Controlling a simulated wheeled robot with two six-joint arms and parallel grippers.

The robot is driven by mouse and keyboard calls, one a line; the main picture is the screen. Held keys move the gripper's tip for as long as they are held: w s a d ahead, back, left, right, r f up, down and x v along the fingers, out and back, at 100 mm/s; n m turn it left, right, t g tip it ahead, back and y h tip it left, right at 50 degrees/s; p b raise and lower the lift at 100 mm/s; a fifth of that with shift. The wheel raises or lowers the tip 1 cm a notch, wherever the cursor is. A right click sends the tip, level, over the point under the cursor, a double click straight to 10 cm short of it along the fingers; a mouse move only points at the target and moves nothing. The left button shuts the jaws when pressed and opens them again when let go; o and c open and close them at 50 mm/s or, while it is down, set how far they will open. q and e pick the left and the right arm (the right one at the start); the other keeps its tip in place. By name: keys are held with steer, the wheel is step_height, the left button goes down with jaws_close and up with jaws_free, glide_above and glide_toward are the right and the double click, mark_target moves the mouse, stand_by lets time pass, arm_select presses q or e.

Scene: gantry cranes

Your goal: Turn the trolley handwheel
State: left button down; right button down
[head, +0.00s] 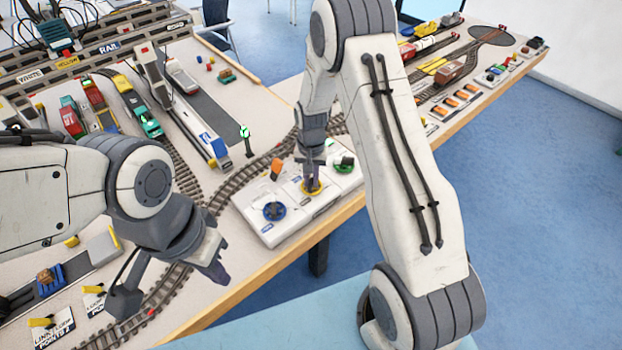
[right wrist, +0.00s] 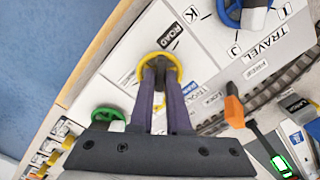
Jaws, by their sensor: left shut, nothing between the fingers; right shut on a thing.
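The yellow handwheel (head: 313,189) sits in the middle of a white control panel (head: 285,231), between a blue and a green wheel. In the right wrist view the yellow wheel (right wrist: 144,72) lies by a partly hidden label beginning "TROL". My right gripper (head: 311,182) points down at this wheel, and its purple fingers (right wrist: 162,68) are shut on the wheel's middle. The fingers hide the gripped part. My left gripper (head: 222,277) is shut and empty, left of the panel above the track.
The blue wheel (head: 274,210) and green wheel (head: 344,167) flank the yellow one closely. A small green-lit signal (head: 246,133) stands further back.

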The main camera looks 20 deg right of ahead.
mark_target(311, 181)
steer(key=shift+m, duration=0.6)
steer(key=c, duration=0.9)
jaws_free()
step_height(311, 181, up, 10)
steer(key=shift+r+b, duration=0.25)
steer(key=shift+b, duration=0.3)
